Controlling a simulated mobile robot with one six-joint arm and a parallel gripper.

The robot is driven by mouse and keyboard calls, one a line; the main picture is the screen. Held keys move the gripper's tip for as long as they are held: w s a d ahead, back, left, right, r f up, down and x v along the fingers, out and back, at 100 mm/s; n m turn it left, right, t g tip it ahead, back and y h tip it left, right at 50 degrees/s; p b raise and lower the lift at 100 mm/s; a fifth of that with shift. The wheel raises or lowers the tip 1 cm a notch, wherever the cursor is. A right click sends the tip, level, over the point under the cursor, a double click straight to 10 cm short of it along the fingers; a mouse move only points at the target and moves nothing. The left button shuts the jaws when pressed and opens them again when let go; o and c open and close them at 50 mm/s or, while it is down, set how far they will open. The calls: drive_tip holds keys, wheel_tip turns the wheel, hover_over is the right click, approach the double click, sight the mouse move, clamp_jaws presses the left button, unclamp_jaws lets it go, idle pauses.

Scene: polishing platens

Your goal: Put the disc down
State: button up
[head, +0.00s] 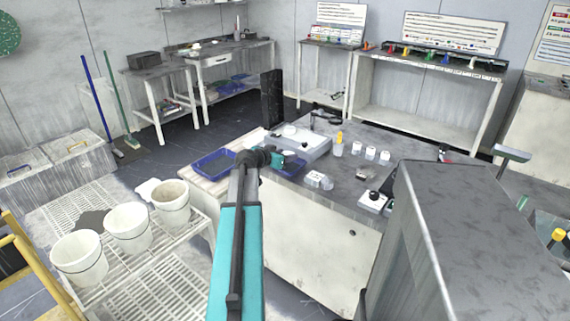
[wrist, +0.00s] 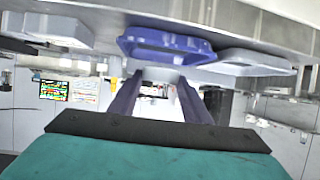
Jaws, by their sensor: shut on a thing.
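My gripper (head: 284,158) is above the left part of the grey bench (head: 325,205), close to the polishing machine (head: 313,148). In the wrist view my gripper (wrist: 157,80) has its two dark fingers apart, with a pale grey piece, which looks like the disc (wrist: 158,73), held between their tips. The disc is small and partly hidden, and I cannot make it out clearly in the head view. A blue tray (wrist: 165,48) shows just beyond the fingertips in the wrist view. I cannot tell the gap between the disc and any surface.
Small white jars (head: 357,147) and a yellow-topped bottle (head: 338,146) stand right of my gripper. White buckets (head: 128,227) stand on a rack at the left. Bare bench top shows around the jars.

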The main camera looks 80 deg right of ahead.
drive_tip(key=shift+f, duration=1.75)
drive_tip(key=shift+f, duration=0.1)
drive_tip(key=o, duration=0.9)
drive_tip(key=shift+a+r, duration=0.15)
drive_tip(key=shift+r, duration=0.05)
drive_tip(key=shift+b+v, duration=0.35)
drive_tip(key=shift+v, duration=5.55)
